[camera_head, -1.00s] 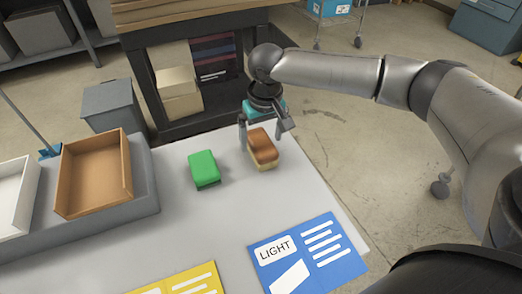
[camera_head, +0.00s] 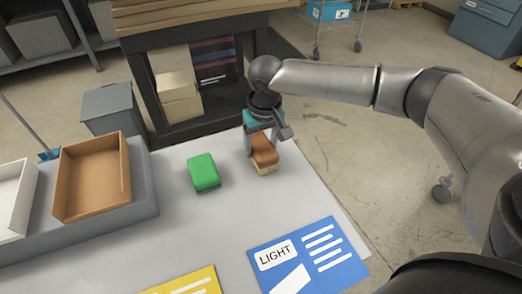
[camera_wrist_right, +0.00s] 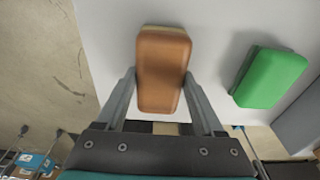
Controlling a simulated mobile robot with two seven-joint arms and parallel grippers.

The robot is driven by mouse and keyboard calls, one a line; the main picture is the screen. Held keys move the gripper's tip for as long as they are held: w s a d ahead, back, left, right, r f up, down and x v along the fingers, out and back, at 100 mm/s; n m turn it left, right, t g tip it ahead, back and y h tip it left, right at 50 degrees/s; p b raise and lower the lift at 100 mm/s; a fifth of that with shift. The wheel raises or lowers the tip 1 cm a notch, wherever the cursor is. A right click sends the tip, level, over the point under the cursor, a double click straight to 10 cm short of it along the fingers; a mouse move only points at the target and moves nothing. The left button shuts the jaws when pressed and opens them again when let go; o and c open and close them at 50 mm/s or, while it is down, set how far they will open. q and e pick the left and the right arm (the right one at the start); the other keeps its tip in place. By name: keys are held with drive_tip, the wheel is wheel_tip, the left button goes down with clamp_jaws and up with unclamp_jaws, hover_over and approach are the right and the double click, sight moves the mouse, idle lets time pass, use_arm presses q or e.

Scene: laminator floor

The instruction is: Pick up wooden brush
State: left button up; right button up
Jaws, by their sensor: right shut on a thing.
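The wooden brush (camera_head: 264,153) has a brown top and a pale lower part, and is at the far right part of the grey table. My right gripper (camera_head: 262,150) comes down over it from behind, with its fingers on either side. In the right wrist view the brush (camera_wrist_right: 163,70) lies between the two fingers (camera_wrist_right: 158,95), which are shut on it. I cannot tell whether the brush is clear of the table. My left gripper is not in view.
A green block (camera_head: 204,172) lies on the table left of the brush. A blue LIGHT card (camera_head: 318,258) and a yellow card (camera_head: 190,283) lie nearer. A brown tray (camera_head: 70,187) and a white tray (camera_head: 14,205) stand at the left. Bare table surrounds the green block.

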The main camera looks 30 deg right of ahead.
clamp_jaws()
idle(0.4)
